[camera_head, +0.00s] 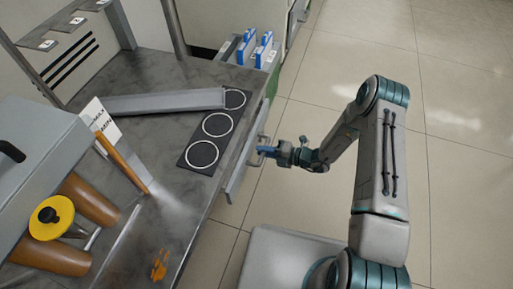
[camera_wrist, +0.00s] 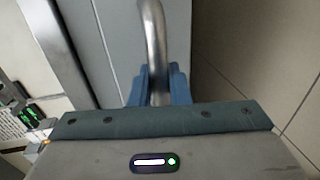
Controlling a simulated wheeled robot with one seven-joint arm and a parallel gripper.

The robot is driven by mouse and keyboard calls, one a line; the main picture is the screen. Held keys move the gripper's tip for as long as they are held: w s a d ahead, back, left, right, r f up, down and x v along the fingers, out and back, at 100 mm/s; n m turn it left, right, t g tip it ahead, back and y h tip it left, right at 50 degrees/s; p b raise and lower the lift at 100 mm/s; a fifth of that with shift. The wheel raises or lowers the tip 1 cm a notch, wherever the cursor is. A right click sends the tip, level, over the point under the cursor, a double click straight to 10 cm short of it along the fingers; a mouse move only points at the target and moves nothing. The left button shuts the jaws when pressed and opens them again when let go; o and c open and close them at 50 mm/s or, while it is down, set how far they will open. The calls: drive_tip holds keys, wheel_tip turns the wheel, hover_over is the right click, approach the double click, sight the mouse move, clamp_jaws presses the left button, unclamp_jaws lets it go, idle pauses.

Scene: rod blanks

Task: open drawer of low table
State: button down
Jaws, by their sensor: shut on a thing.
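The low table (camera_head: 172,190) has a dark, worn metal top. Its drawer (camera_head: 237,178) has a pale grey front along the table's right side in the head view. The drawer's metal bar handle (camera_wrist: 153,35) stands out from the front in the wrist view. My gripper (camera_head: 267,151) reaches it from the right in the head view. In the wrist view the blue fingers (camera_wrist: 160,88) are shut on the handle, one on each side. I cannot tell how far the drawer stands out, and its inside is not visible.
On the table lie a dark panel with three rings (camera_head: 212,138) and a long grey bar (camera_head: 150,102). A yellow-and-black item (camera_head: 50,220) and brown cylinders (camera_head: 90,200) are at lower left. Blue pieces (camera_head: 264,50) stand in a bin behind. Tiled floor (camera_head: 320,75) to the right is clear.

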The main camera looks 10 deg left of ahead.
drive_tip(key=f+v, duration=0.2)
drive_tip(key=v, duration=1)
drive_tip(key=f+p+v, duration=0.1)
drive_tip(key=f+v, duration=0.1)
drive_tip(key=v, duration=0.9)
drive_tip(key=shift+v, duration=0.8)
drive_tip(key=shift+w+f, duration=0.1)
drive_tip(key=shift+f, duration=0.2)
drive_tip(key=c, duration=1.4)
unclamp_jaws()
drive_tip(key=shift+c, duration=0.2)
drive_tip(key=w+p+v, duration=0.1)
drive_tip(key=p+v, duration=0.2)
drive_tip(key=v, duration=1)
drive_tip(key=shift+s+d+r, duration=0.15)
drive_tip(key=shift+s+d, duration=0.25)
drive_tip(key=shift+s+a, duration=0.1)
